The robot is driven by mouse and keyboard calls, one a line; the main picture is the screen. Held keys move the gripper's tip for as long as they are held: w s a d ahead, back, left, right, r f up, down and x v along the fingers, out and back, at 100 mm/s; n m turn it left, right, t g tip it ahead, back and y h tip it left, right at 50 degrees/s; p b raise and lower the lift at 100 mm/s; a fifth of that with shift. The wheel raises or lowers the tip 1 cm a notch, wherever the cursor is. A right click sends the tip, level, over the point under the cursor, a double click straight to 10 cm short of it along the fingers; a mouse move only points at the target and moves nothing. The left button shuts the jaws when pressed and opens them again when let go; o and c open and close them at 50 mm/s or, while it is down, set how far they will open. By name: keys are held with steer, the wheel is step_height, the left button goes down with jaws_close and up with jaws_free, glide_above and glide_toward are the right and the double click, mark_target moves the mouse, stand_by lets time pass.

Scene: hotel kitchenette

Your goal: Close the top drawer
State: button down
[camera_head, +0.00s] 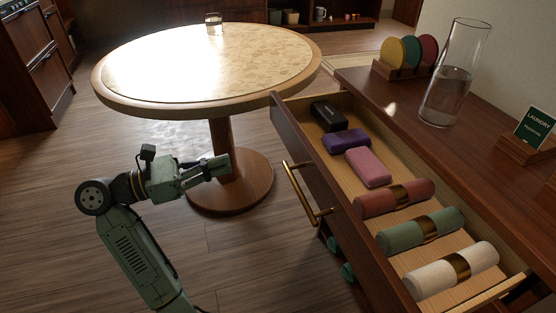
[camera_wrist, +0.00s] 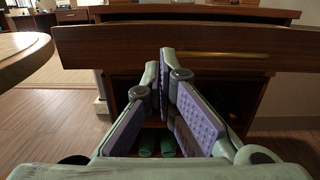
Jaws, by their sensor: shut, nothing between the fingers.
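The top drawer (camera_head: 345,205) stands pulled well out of the dark wood cabinet. Its front panel has a long brass handle (camera_head: 305,195). Inside lie a black case, a purple and a pink block, and red, green and white rolls with brass bands. My gripper (camera_head: 227,163) is left of the drawer front, apart from it, and points toward it. In the wrist view the purple-padded fingers (camera_wrist: 163,62) come together at their tips with nothing between them. The drawer front (camera_wrist: 105,48) crosses ahead of them there, with the handle (camera_wrist: 225,55) to the right.
A round table (camera_head: 210,65) with a glass (camera_head: 213,24) on it stands behind my gripper. A water carafe (camera_head: 454,75), a rack of coloured discs (camera_head: 408,55) and a laundry sign (camera_head: 535,126) stand on the cabinet top. Green items (camera_head: 348,271) show below the drawer.

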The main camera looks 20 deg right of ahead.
mark_target(366, 139)
steer(key=shift+y, duration=0.3)
steer(key=d+p, duration=0.1)
steer(key=d, duration=0.3)
steer(key=d+f+p, duration=0.1)
steer(key=d, duration=0.9)
steer(key=shift+w+d+f+p, duration=0.2)
steer(key=shift+w+f+p, duration=0.05)
steer(key=shift+f+p, duration=0.15)
steer(key=shift+d, duration=0.5)
steer(key=d+b, duration=0.1)
steer(key=d, duration=0.5)
steer(key=d+b, duration=0.1)
steer(key=d, duration=0.6)
steer(key=d+b, duration=0.2)
steer(key=d, duration=0.4)
steer(key=shift+w+d, duration=0.25)
steer(key=shift+w, duration=0.1)
steer(key=shift+r, duration=0.1)
